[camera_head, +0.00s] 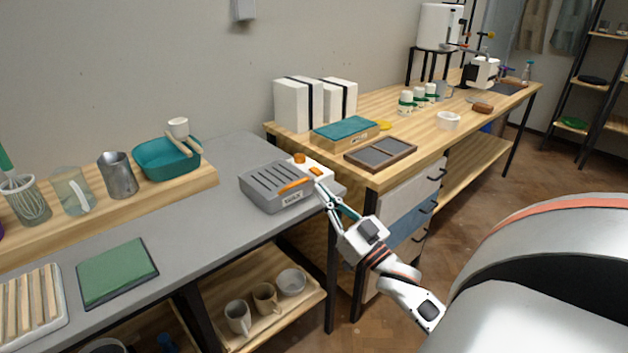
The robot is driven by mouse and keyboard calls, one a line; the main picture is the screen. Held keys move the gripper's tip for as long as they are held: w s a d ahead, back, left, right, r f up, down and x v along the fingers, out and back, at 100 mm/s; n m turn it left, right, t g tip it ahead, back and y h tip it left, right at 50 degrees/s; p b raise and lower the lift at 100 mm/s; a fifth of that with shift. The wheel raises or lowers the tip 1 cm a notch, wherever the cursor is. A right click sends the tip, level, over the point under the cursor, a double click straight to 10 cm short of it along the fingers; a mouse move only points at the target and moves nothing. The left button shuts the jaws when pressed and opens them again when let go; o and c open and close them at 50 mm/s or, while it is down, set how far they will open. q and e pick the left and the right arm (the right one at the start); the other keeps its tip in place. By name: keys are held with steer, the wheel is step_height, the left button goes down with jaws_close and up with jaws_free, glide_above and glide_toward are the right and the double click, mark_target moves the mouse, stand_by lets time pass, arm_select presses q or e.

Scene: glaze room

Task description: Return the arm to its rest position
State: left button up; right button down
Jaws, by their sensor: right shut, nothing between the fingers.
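My right gripper (326,197) is at the right end of the grey bench, its arm coming in from the lower right. Its fingers are shut with nothing between them. The fingertips are beside a grey slotted device (268,187) with an orange lever (295,185), and just in front of a white box with orange knobs (310,170). I cannot tell whether the fingertips touch either one. My left gripper is not in view.
The grey bench (220,215) holds a green mat (117,272) and a wooden riser with a teal basin (160,160). The wooden table (385,120) bears a dark tray (381,161), white blocks and jars. Mugs stand on the lower shelf (280,318). Floor (470,220) is open at right.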

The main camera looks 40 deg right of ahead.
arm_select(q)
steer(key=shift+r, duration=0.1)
arm_select(e)
steer(key=shift+v, duration=1.9)
